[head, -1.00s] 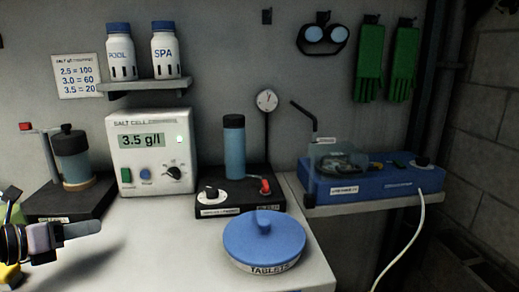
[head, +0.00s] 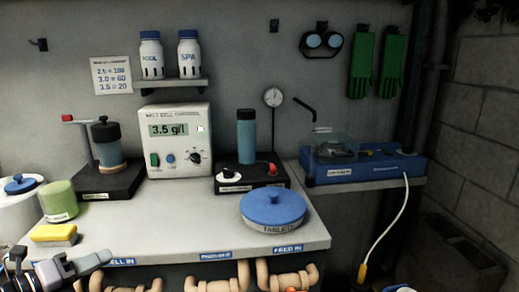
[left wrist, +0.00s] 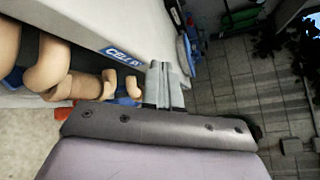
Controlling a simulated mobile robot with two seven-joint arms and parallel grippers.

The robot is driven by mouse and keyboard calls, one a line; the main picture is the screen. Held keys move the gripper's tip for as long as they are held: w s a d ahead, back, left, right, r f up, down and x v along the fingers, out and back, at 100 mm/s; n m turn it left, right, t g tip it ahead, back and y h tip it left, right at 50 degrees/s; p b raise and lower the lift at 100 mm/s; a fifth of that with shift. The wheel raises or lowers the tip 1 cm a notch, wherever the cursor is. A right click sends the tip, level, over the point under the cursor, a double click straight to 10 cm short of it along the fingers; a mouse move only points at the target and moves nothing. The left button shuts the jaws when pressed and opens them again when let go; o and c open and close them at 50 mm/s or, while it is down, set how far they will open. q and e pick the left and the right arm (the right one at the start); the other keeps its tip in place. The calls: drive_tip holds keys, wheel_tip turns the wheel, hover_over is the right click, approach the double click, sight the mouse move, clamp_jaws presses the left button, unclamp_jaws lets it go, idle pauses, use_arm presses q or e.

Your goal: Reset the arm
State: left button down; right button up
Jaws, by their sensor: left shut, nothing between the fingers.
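My left gripper (head: 88,262) is at the lower left of the head view, in front of the bench's front edge. It is shut and empty. In the left wrist view its closed fingers (left wrist: 165,85) are in front of the bench edge, near a blue label (left wrist: 120,54) on that edge. My right gripper is not in either view.
On the bench (head: 180,219) stand a blue-lidded tablets tub (head: 273,210), a salt cell meter (head: 180,140), a green pot (head: 60,200) and a yellow sponge (head: 54,235). Tan pipes (head: 225,279) run below the front edge. The middle of the bench top is clear.

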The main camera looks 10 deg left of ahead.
use_arm(q)
drive_tip(key=s+d+f+n+y+p, duration=0.2)
drive_tip(key=s+d+f+n+y, duration=0.15)
drive_tip(key=f+n, duration=0.45)
drive_tip(key=s+d+f+n+y+p, duration=0.2)
drive_tip(key=s+d+f+n, duration=0.35)
drive_tip(key=n, duration=0.55)
drive_tip(key=s+d+f+n+g, duration=0.2)
drive_tip(key=s+d+f+n, duration=0.1)
drive_tip(key=d+n, duration=0.1)
drive_tip(key=s+d+f+n+g+h+p, duration=0.1)
drive_tip(key=s+d+f+n+g, duration=0.1)
drive_tip(key=d, duration=0.5)
drive_tip(key=shift+s+d+f+n, duration=0.15)
drive_tip(key=shift+s+f+n, duration=0.7)
drive_tip(key=shift+s, duration=0.25)
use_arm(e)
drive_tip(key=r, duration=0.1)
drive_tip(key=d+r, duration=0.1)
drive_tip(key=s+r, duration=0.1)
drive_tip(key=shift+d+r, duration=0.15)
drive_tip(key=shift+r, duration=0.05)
